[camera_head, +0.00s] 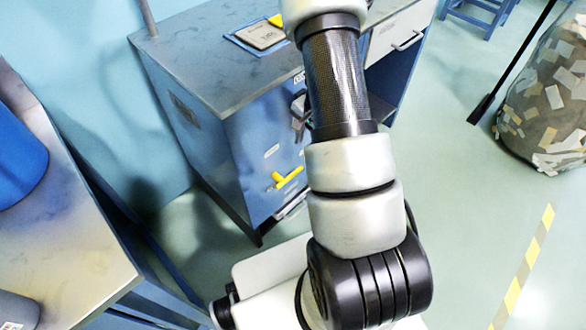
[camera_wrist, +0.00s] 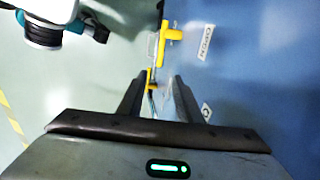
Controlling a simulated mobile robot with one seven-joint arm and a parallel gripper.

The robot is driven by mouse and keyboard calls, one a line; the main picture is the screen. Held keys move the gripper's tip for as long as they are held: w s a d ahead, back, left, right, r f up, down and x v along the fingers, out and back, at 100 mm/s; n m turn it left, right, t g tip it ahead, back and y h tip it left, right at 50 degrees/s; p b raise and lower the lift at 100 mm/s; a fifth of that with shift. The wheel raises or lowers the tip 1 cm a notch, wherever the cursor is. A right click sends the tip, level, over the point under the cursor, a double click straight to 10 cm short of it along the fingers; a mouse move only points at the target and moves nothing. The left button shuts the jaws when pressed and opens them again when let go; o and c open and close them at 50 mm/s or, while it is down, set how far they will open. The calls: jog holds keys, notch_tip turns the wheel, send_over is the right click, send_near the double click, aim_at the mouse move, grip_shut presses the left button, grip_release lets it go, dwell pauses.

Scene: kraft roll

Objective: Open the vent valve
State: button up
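The yellow valve handle (camera_head: 287,178) is on the blue front of the cabinet in the head view, close to the left side of my arm. In the wrist view, a yellow T-shaped part (camera_wrist: 171,34) lies beyond my fingers, with another yellow part (camera_wrist: 150,77) nearer, in line with the finger gap. A white label reading OPEN (camera_wrist: 205,42) is right of the T-shaped part. My gripper (camera_wrist: 158,80) is open, its two dark fingers apart. Whether either finger touches yellow is unclear.
The blue cabinet (camera_head: 210,120) has a grey worktop bearing a tray (camera_head: 262,34). A second bench (camera_head: 60,250) with a blue container (camera_head: 15,155) stands at left. A patterned bin (camera_head: 550,100) stands at right. Floor right of my arm is clear, with a yellow-striped line (camera_head: 525,270).

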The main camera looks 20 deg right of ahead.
aim_at(296, 171)
jog(key=w+f+b, duration=0.1)
jog(key=f, duration=0.4)
jog(key=w+f+b, duration=0.1)
jog(key=f+b, duration=0.1)
jog(key=f, duration=0.4)
jog(key=w+a+f+b, duration=0.1)
jog(key=f, duration=0.4)
jog(key=shift+a+f, duration=0.1)
jog(key=shift+f, duration=0.1)
grip_shut()
